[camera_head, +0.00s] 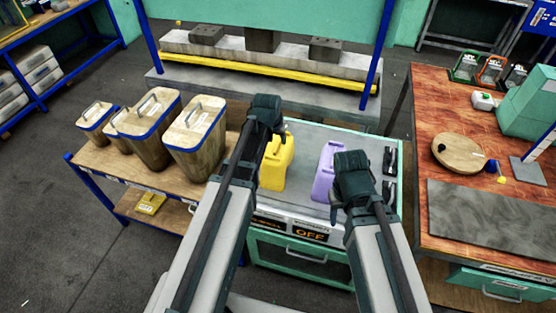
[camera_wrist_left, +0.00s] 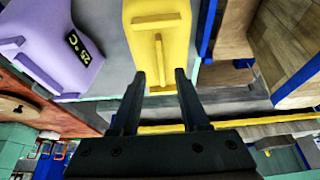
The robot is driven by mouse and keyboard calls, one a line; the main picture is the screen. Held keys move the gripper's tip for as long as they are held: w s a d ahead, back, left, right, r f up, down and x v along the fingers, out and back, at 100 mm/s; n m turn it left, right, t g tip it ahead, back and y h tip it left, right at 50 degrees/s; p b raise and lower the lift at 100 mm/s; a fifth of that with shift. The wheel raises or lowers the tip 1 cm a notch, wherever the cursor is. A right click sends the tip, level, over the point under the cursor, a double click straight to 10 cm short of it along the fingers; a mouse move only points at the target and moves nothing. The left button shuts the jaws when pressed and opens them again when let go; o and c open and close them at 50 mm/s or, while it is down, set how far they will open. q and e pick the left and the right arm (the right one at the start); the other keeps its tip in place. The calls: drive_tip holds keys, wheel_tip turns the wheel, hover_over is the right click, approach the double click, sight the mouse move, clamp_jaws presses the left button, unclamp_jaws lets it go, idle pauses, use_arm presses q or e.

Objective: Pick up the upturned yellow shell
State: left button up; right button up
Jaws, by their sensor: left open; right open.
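The yellow shell (camera_head: 276,168) stands on the grey top of the green cabinet (camera_head: 310,138), partly hidden by my left arm and gripper. In the left wrist view the yellow shell (camera_wrist_left: 142,45) fills the upper middle, with a raised rib on its face. My left gripper (camera_head: 272,128) is at the shell's upper end in the head view. In the wrist view its open fingers (camera_wrist_left: 160,74) lie either side of the rib; I cannot tell whether they touch it. My right gripper (camera_head: 350,190) is open beside the purple shell (camera_head: 325,172), covering part of it.
Several wooden bins with blue rims (camera_head: 198,125) stand on a rack at left. A press with a yellow bar (camera_head: 270,72) stands behind. The right-hand workbench (camera_head: 460,115) holds a round wooden disc (camera_head: 458,152) and a grey mat (camera_head: 490,215). The purple shell is close by.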

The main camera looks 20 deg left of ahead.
sight(278, 144)
use_arm(q)
drive_tip(key=shift+b+x, duration=0.85)
drive_tip(key=shift+x, duration=0.6)
drive_tip(key=shift+a+f, duration=0.1)
drive_tip(key=shift+f, duration=0.05)
drive_tip(key=shift+c, duration=0.2)
clamp_jaws()
idle(0.4)
